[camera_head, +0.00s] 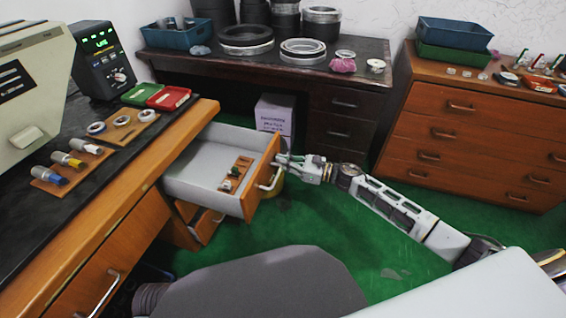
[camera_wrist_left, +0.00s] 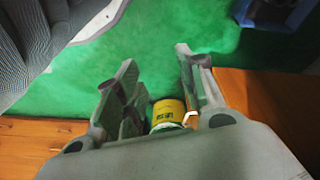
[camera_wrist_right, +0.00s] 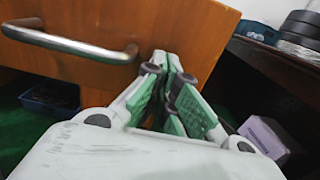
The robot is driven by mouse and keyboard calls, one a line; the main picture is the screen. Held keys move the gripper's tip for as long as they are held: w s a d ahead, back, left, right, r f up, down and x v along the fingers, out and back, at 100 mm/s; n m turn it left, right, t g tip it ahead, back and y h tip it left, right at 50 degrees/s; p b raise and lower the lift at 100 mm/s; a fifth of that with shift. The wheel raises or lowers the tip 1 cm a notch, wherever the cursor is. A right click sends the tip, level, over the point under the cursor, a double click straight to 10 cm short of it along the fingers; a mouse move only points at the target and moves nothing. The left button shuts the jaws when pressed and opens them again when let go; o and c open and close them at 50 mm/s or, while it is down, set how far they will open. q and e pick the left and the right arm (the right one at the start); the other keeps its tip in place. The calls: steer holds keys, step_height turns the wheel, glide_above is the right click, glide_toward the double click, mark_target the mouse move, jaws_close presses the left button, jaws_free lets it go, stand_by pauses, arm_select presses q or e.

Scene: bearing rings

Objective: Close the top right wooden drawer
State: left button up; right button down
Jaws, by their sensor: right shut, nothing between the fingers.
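The open wooden drawer (camera_head: 262,182) sticks out of the left desk at its right end. Its grey inside holds a small wooden tray (camera_head: 236,174) with dark items. My right gripper (camera_head: 280,161) is at the far end of the drawer's front. In the right wrist view its shut, empty fingers (camera_wrist_right: 163,60) meet the wooden front (camera_wrist_right: 190,25), beside the metal handle (camera_wrist_right: 75,43) and not around it. Exact contact is hard to tell. My left gripper (camera_wrist_left: 156,58) shows only in its wrist view, with its fingers spread apart.
A lower drawer (camera_head: 207,225) is also partly open. The desk top (camera_head: 75,135) holds bulbs, rings and trays. A dark desk (camera_head: 345,100) and a brown chest (camera_head: 470,135) stand behind. A grey chair (camera_head: 265,285) is in front. A yellow can (camera_wrist_left: 167,112) shows beyond my left fingers.

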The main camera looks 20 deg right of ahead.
mark_target(213, 152)
arm_select(q)
steer(key=shift+f, duration=0.15)
arm_select(e)
steer(key=shift+a, duration=0.1)
